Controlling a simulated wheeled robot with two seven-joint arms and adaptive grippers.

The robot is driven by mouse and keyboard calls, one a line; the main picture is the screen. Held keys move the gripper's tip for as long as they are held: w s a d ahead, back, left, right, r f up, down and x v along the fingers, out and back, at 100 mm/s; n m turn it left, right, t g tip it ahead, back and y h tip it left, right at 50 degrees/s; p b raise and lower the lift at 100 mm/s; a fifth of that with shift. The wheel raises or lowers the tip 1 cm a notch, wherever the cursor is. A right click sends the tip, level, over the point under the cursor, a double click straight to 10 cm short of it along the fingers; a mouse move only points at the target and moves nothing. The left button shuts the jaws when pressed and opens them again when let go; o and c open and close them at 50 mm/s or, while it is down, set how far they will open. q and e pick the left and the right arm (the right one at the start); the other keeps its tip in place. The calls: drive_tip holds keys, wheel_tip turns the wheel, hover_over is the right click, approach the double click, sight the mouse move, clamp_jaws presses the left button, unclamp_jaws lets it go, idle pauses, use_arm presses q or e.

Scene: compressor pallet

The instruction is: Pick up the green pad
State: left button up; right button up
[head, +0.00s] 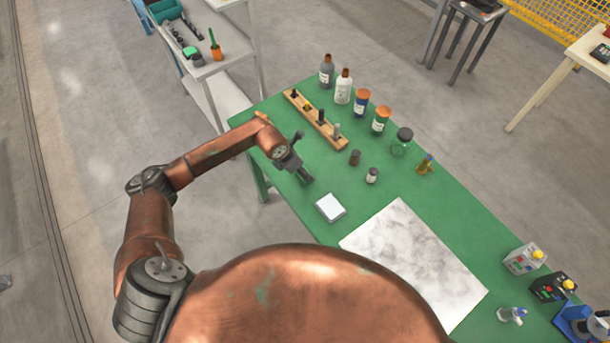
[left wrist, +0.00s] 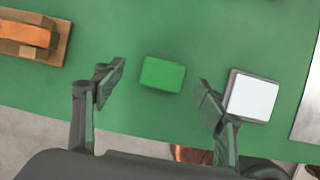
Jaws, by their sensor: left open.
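The green pad (left wrist: 162,74) is a small rounded block lying flat on the green table. In the left wrist view it is a little beyond my left gripper's fingertips (left wrist: 158,88), in line with the gap between them. My left gripper is open and empty. In the head view my left gripper (head: 303,176) is low over the table's left part, and I cannot make out the green pad there. A white-topped pad with a dark rim (head: 330,207) lies close by. It also shows in the left wrist view (left wrist: 254,96), beside the right finger. My right gripper is not in view.
A wooden rack with pegs (head: 315,120) stands behind my left gripper. A pale marbled sheet (head: 413,262) lies right of the white-topped pad. The table's near edge is close to the gripper.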

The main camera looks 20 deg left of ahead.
use_arm(q)
drive_tip(key=x, duration=0.4)
drive_tip(key=shift+s+d+f, duration=0.1)
drive_tip(key=shift+s, duration=0.15)
drive_tip(key=shift+c, duration=0.3)
drive_tip(key=c, duration=1.2)
